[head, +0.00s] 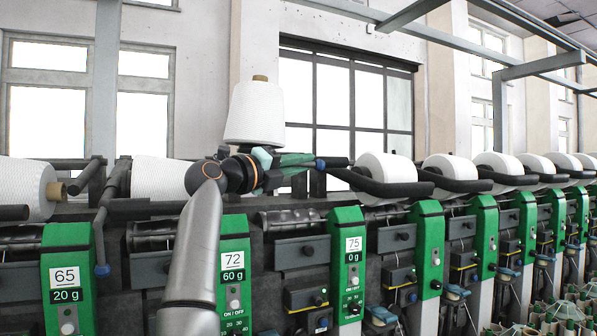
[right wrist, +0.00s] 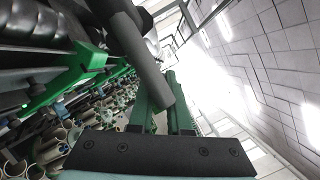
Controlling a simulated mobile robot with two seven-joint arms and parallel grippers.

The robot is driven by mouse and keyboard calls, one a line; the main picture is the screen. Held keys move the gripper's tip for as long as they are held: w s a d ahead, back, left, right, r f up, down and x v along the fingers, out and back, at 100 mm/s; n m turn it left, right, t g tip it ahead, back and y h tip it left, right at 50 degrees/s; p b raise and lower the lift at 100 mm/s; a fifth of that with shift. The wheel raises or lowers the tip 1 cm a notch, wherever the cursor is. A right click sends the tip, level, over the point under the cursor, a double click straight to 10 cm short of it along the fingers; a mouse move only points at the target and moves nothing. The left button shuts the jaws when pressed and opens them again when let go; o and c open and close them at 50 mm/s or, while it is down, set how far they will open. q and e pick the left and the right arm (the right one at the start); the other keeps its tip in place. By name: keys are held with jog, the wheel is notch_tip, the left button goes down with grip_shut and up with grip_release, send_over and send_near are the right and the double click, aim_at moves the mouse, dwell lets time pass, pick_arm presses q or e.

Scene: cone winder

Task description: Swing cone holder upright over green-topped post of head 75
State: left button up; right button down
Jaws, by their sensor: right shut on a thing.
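The green-topped post (head: 347,215) of head 75 stands right of centre in the head view, with labels "75" and "0 g". A white cone (head: 257,115) with a brown tube end stands nearly upright above and left of it. My right gripper (head: 300,161) lies in front of the area below this cone, its green fingers pointing right. It is shut on a dark bar of the cone holder (head: 337,162); a blue knob (head: 320,164) shows at the fingertips. In the right wrist view a dark bar (right wrist: 145,65) crosses by the green fingers (right wrist: 163,105). The holder's pivot is hidden. My left gripper is out of view.
White cones (head: 386,175) lie tilted on dark holders along the row to the right. Another holder's blue knob (head: 102,271) hangs at left. Open space lies above the row, before the windows.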

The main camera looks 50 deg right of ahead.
jog(key=shift+s+d, duration=0.2)
jog(key=shift+s, duration=0.05)
jog(key=c, duration=0.9)
grip_release()
jog(key=shift+s+d, duration=0.1)
jog(key=shift+d, duration=0.1)
jog(key=shift+o, duration=0.2)
jog(key=shift+a, duration=0.1)
jog(key=shift+w+a+f, duration=0.15)
jog(key=shift+w+a, duration=0.15)
jog(key=shift+a, duration=0.25)
jog(key=b+v, duration=0.1)
jog(key=v, duration=1)
jog(key=shift+s+a, duration=0.1)
jog(key=shift+s, duration=0.05)
